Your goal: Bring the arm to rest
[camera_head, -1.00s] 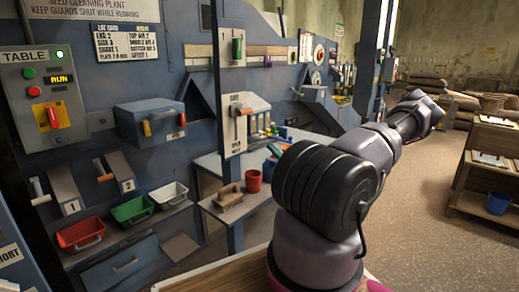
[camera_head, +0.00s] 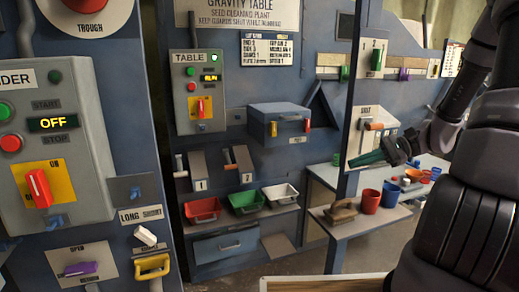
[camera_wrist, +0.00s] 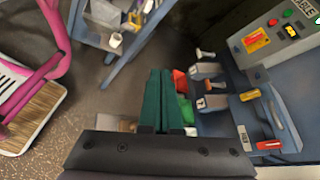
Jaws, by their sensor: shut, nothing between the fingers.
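My arm rises at the right edge of the head view, bent, with its wrist reaching left. My gripper (camera_head: 366,158) has green fingers that point left in front of the bench area. In the wrist view my gripper (camera_wrist: 160,74) shows its two green fingers side by side and closed together, with nothing held between them. The fingers cover part of the trays behind them in the wrist view. They look apart from the panels and the bench.
The TABLE panel (camera_head: 196,90) stands ahead, with red (camera_head: 203,210), green (camera_head: 247,201) and white (camera_head: 280,194) trays below. Another control panel (camera_head: 55,150) is close at left. A bench (camera_head: 345,225) holds a red cup (camera_head: 371,201) and a blue cup (camera_head: 391,195). Floor shows below.

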